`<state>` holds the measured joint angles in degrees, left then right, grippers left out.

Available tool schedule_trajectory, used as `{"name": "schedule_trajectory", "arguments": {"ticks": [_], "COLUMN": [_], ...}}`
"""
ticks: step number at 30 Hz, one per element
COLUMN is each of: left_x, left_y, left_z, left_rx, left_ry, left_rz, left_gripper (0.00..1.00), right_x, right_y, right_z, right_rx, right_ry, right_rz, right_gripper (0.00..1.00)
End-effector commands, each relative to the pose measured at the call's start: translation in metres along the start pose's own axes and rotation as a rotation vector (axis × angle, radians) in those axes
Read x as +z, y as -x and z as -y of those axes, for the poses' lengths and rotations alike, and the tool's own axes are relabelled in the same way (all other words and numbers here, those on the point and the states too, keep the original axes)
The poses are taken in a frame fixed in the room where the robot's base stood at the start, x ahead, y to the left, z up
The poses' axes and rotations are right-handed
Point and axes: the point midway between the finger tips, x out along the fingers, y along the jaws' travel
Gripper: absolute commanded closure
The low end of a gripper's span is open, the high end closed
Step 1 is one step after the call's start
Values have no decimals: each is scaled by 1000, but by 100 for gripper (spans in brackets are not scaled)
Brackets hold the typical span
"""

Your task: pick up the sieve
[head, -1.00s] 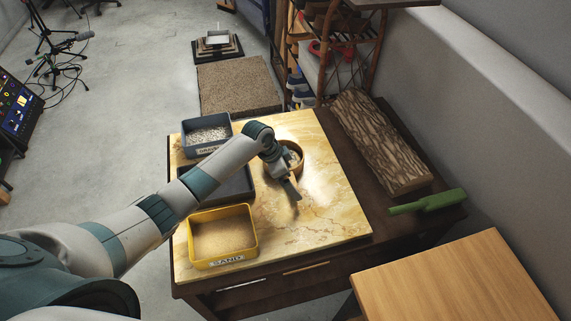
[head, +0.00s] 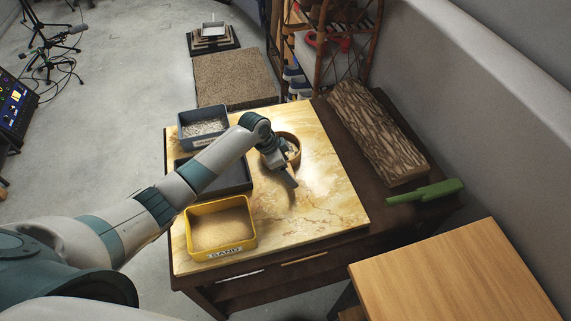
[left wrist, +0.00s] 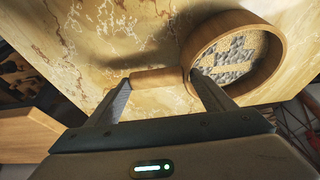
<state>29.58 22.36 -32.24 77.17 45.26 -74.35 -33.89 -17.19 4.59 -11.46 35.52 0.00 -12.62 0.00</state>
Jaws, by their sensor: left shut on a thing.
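The sieve (head: 296,155) is a round wooden ring with a short wooden handle, on or just over the marble-patterned board. In the left wrist view the sieve (left wrist: 275,87) shows grey lumps and sandy grains inside its ring, and its handle (left wrist: 157,78) lies between my fingers. My left gripper (head: 289,181) is shut on the sieve by its handle; it also shows in the left wrist view (left wrist: 160,82). My gripper and wrist hide part of the sieve in the head view. I cannot tell whether the sieve is clear of the board. My right gripper is not in view.
The board (head: 325,215) lies on a dark wooden table. On its left side stand a yellow sand bin (head: 221,228), a dark tray (head: 237,184) under my arm, and a blue-grey bin (head: 203,127). A rough wood slab (head: 375,130) and green brush (head: 425,192) lie right. The board's front right is clear.

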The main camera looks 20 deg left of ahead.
Motion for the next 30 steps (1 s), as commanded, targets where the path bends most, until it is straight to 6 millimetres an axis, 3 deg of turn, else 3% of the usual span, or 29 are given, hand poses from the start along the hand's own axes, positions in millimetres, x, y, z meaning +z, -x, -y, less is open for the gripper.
{"name": "schedule_trajectory", "arguments": {"ticks": [7, 12, 30], "left_x": [-7, -17, -57], "left_y": [14, 36, 82], "left_z": [2, 2, -95], "left_rx": [-3, -5, -2], "left_ry": [-3, -4, -5], "left_rz": [-4, -6, -5], "left_gripper": [62, 62, 62], "right_x": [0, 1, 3], "right_y": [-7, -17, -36], "right_z": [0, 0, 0], "right_rx": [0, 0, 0], "right_ry": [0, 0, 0], "right_rz": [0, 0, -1], "right_gripper": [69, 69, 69]}}
